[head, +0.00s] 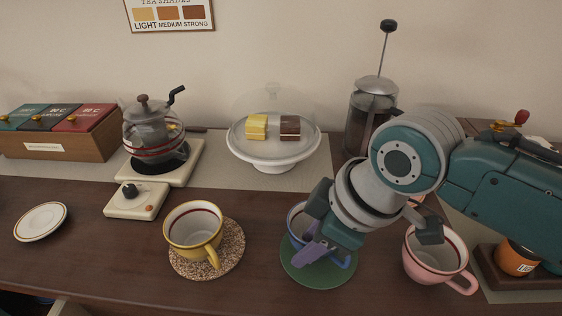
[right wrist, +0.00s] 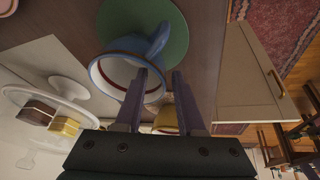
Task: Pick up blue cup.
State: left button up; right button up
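The blue cup (head: 297,217) stands on a round green coaster (head: 320,280) on the counter, partly hidden behind my right gripper (head: 322,252) in the head view. In the right wrist view the cup (right wrist: 98,74) shows its rim, pale inside and blue handle (right wrist: 159,40). The right gripper (right wrist: 159,74) has its two purple fingers apart, with nothing shut between them. One finger overlaps the cup's rim in that view, and the other is outside the cup. I cannot tell whether either finger touches the cup. My left gripper is not in view.
A yellow cup (head: 190,228) on a speckled coaster (head: 233,260) stands left of the blue cup, a pink cup (head: 428,262) right. Behind are a domed cake stand (head: 272,160), a French press (head: 368,112) and a kettle (head: 150,130). A small plate (head: 41,222) lies far left.

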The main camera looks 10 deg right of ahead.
grip_shut()
dwell(1.2)
